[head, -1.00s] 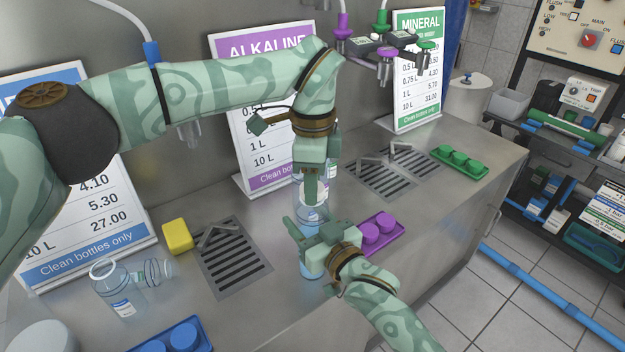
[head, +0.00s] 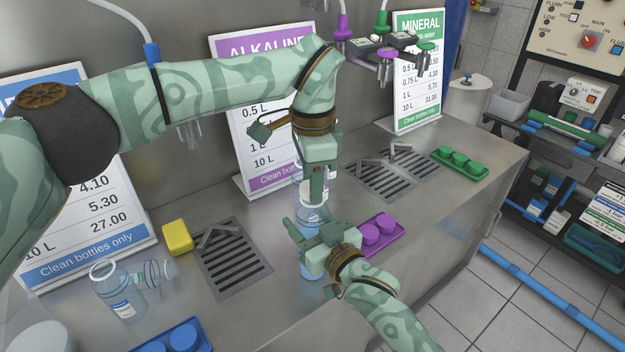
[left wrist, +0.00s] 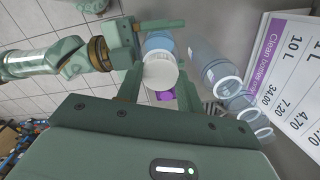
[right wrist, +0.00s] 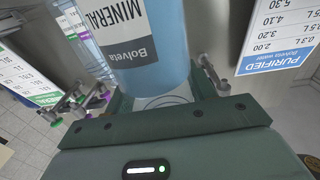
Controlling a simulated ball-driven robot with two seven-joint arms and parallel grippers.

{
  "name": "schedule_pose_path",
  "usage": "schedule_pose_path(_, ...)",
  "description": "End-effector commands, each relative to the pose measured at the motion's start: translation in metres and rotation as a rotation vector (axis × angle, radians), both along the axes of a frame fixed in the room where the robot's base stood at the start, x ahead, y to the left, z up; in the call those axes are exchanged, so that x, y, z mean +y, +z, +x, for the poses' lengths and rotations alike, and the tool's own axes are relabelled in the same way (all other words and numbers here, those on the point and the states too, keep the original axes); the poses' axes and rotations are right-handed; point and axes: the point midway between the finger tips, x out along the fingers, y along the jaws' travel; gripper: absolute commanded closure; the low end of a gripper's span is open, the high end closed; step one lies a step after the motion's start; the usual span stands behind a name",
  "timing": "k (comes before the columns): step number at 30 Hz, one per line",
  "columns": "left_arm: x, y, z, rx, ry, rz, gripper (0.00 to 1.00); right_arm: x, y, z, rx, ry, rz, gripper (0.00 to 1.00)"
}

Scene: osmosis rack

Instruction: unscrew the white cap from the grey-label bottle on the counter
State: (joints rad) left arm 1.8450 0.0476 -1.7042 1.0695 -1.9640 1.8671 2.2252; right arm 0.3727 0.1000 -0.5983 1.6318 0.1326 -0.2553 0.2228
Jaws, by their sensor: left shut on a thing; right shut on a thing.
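The grey-label bottle (head: 312,268) is bluish and stands upright on the counter, largely hidden by my grippers in the head view. Its grey and white label (right wrist: 122,35), reading MINERAL, shows in the right wrist view. My right gripper (head: 308,238) is shut around the bottle's body. The white cap (left wrist: 160,74) sits at the bottle's top in the left wrist view. My left gripper (head: 316,192) comes down from above and is shut on the cap, one finger on each side. Whether the cap is loose from the neck I cannot tell.
Clear bottles (left wrist: 214,66) stand close behind. A purple cap tray (head: 383,232) lies just right of my right gripper. A yellow block (head: 178,237), a drain grate (head: 235,265) and more clear bottles (head: 120,298) are on the left. A green tray (head: 460,162) lies farther right.

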Motion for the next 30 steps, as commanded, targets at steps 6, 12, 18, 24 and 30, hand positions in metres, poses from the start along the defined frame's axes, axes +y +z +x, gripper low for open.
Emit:
schedule_pose_path(6, 0.000, 0.009, 0.001, -0.005, 0.001, 0.000, 0.90, 0.000, 0.000, 0.000, 0.001, 0.000, 0.000, 1.00)
schedule_pose_path(12, 0.000, 0.016, 0.001, -0.003, 0.001, 0.000, 0.90, 0.000, -0.001, 0.000, 0.001, 0.000, 0.000, 1.00)
schedule_pose_path(18, 0.000, 0.019, 0.000, -0.002, 0.001, 0.000, 0.90, 0.000, -0.001, 0.000, 0.001, 0.000, 0.000, 1.00)
schedule_pose_path(24, 0.000, 0.019, 0.000, -0.001, 0.000, 0.000, 0.90, 0.000, -0.001, 0.000, 0.001, 0.000, 0.000, 1.00)
schedule_pose_path(30, 0.000, 0.032, 0.001, -0.004, 0.001, -0.001, 0.90, 0.000, -0.001, 0.000, 0.001, 0.000, 0.000, 1.00)
